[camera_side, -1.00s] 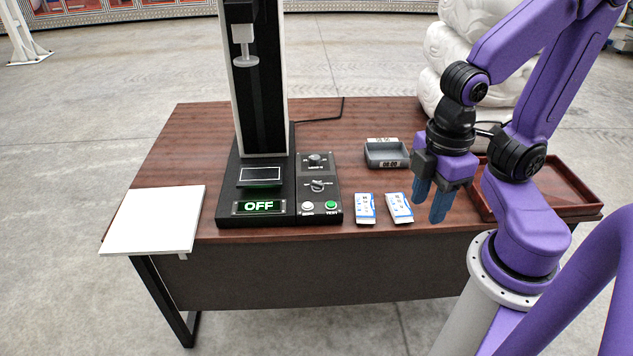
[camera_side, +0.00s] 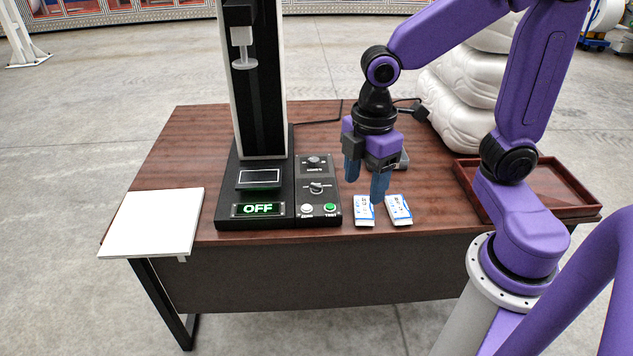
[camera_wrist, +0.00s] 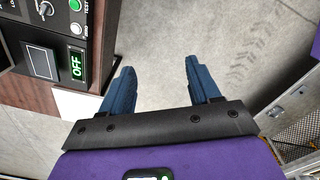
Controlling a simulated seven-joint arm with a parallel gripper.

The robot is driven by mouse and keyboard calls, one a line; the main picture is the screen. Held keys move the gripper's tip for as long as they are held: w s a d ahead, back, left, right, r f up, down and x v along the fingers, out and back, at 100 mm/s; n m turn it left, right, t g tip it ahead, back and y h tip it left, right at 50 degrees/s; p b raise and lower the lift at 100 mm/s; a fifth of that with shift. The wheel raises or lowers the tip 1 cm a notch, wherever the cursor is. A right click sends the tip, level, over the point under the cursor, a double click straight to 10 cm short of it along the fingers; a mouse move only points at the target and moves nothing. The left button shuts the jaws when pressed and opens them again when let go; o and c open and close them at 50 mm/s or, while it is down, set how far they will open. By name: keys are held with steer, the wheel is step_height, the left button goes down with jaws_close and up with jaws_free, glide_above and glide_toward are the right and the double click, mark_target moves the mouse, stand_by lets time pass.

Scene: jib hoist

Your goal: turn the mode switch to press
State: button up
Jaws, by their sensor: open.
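A green display (camera_side: 258,209) on the machine reads OFF. My gripper (camera_side: 366,188) is open, with blue fingers pointing down, to the right of the panel. It is apart from the switch and holds nothing. In the wrist view both fingers (camera_wrist: 158,85) stand wide apart, with only floor seen between them.
A white button (camera_side: 306,209) and a green button (camera_side: 330,208) sit below the switch, a dark knob (camera_side: 313,161) above it. Two blue-white packets (camera_side: 399,209) lie right of the panel. A grey tray is partly hidden behind my gripper. A brown tray (camera_side: 560,190) stands right, a white board (camera_side: 152,222) left.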

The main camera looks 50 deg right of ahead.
steer(key=w+d+f+n, duration=0.1)
steer(key=w+d+n, duration=0.1)
steer(key=w, duration=0.8)
steer(key=n, duration=0.4)
glide_above(316, 185)
step_height(316, 185, down, 6)
step_height(316, 185, down, 18)
steer(key=shift+d+r, duration=0.1)
steer(key=shift+r, duration=0.1)
steer(key=c, duration=1.1)
steer(key=shift+o, duration=0.3)
